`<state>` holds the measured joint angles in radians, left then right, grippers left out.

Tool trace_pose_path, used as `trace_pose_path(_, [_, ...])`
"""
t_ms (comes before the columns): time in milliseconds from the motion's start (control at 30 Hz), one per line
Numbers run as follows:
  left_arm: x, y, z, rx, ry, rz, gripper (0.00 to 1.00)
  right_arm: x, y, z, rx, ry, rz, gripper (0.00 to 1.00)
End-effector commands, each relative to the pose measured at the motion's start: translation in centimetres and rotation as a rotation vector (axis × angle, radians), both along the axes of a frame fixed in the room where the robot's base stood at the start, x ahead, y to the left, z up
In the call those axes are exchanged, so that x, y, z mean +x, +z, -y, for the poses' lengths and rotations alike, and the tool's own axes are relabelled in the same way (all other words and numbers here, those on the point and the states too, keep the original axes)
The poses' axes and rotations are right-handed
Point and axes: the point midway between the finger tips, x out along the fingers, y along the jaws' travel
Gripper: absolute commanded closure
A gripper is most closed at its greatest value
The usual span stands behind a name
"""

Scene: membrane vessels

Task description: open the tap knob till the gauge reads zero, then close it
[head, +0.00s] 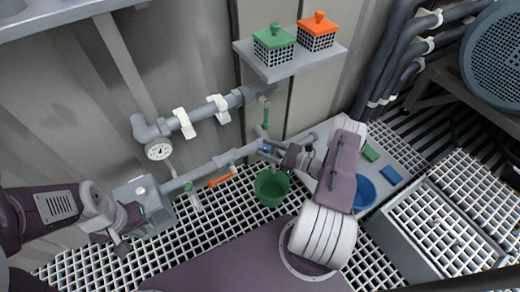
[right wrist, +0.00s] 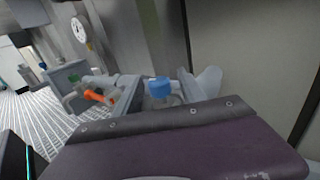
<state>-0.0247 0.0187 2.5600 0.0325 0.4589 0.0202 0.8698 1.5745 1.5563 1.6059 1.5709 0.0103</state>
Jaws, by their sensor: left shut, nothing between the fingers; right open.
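The round white gauge (head: 158,149) hangs at the pipe elbow on the left; its reading is too small to tell. It also shows in the right wrist view (right wrist: 78,30). Along the lower pipe (head: 205,172) are a green handle (head: 189,187) and an orange handle (head: 219,180). A blue knob (right wrist: 160,87) stands ahead in the right wrist view. Which of these is the tap knob I cannot tell. My right gripper (head: 276,150) is open beside the lower pipe's right end; its fingertips are hard to make out. My left gripper (head: 120,243) is shut and empty, low left, apart from the pipes.
A green bucket (head: 272,199) stands below the pipe, and a blue bucket (head: 365,196) stands behind my right arm. A wall shelf (head: 290,66) holds a green-lidded basket (head: 273,46) and an orange-lidded basket (head: 317,34).

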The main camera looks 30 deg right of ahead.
Motion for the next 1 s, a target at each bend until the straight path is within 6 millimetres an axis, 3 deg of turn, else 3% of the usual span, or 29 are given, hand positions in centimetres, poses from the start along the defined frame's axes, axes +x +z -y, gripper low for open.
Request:
trace_pose_path(200, [0.0, -1.3, 0.0, 0.000, 0.000, 0.000, 1.00, 1.9, -0.2, -1.6, 0.001, 0.001, -0.001, 0.52])
trace_pose_path(467, [0.0, -1.2, 0.0, 0.000, 0.000, 0.000, 1.00, 2.1, 0.0, -1.7, 0.001, 0.000, -0.001, 0.52])
trace_pose_path(633, [0.0, -1.2, 0.0, 0.000, 0.000, 0.000, 1.00, 2.1, 0.0, -1.7, 0.001, 0.000, -0.001, 0.99])
trace_pose_path(1000, [0.0, -2.1, 0.0, 0.000, 0.000, 0.000, 1.00, 2.0, -0.3, -1.7, -0.002, 0.055, 0.002, 1.00])
